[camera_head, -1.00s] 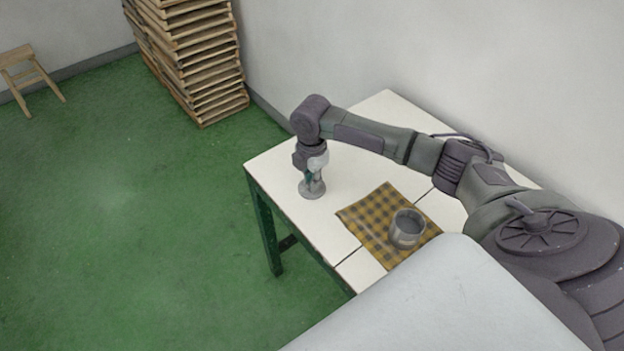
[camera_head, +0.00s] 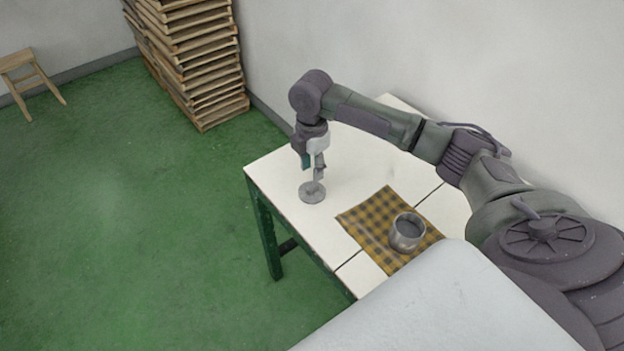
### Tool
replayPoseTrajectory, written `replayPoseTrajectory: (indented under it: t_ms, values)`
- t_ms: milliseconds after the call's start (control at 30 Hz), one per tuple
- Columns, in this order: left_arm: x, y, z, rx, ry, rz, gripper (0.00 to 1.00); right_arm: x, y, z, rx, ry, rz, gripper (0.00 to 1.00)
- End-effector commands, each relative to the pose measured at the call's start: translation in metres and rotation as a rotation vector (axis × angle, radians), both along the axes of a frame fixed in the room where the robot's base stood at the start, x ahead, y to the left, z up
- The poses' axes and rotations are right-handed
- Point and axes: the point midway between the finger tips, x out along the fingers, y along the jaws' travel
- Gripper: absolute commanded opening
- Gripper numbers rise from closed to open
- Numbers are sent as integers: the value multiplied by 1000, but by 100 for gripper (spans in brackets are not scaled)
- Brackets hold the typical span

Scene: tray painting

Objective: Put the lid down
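The lid (camera_head: 312,195) is a small grey disc lying flat on the white table (camera_head: 280,168), near its far left corner. My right gripper (camera_head: 314,174) points straight down just above the lid. Its fingers look parted with nothing held between them, and they seem clear of the lid, though the gap is small in this view. An open grey metal can (camera_head: 407,233) stands upright on a yellow and black checked cloth (camera_head: 366,213), nearer to me. My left gripper is out of view.
A tall stack of wooden pallets (camera_head: 195,60) stands by the wall behind the table. A wooden stool (camera_head: 18,62) is at the far left on the green floor (camera_head: 110,200). The table around the lid is bare.

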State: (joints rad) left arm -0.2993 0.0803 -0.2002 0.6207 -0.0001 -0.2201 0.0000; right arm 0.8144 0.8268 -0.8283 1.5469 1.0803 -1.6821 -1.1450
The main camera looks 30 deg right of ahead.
Motion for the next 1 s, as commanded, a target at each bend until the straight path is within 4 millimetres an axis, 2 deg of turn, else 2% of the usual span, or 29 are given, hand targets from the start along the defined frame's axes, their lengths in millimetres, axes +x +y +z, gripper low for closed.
replayPoseTrajectory:
  t_ms: [100,333,1000]
  values:
    - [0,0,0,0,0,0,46,1,0,25,0,-4,0,37]
    - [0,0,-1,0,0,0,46,1,0,51,0,-2,-1,37]
    - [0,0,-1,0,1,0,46,0,0,54,1,0,-1,37]
